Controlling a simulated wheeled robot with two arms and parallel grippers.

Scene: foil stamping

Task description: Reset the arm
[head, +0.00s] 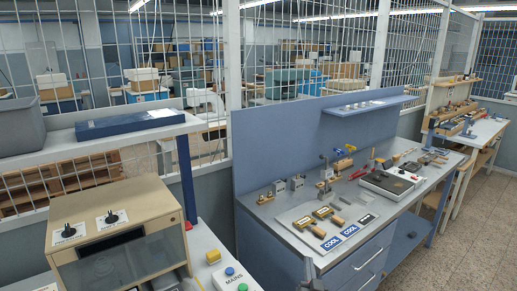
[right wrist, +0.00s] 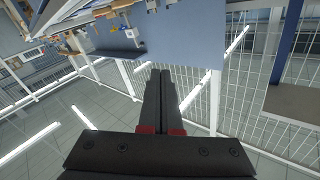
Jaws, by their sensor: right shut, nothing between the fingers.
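My right gripper (right wrist: 160,75) is shut and empty, its two dark fingers side by side in the middle of the right wrist view. In the head view only a small grey part of it (head: 311,272) shows at the bottom edge, in front of the workbench. It appears apart from the things on the bench. My left gripper is not in view.
A beige oven-like box with two dials (head: 112,215) stands at the left. A control box with green and blue buttons (head: 233,278) is at the bottom. A blue back panel (head: 290,140) with a shelf (head: 368,104) bounds the bench. Open floor (head: 445,230) lies at the right.

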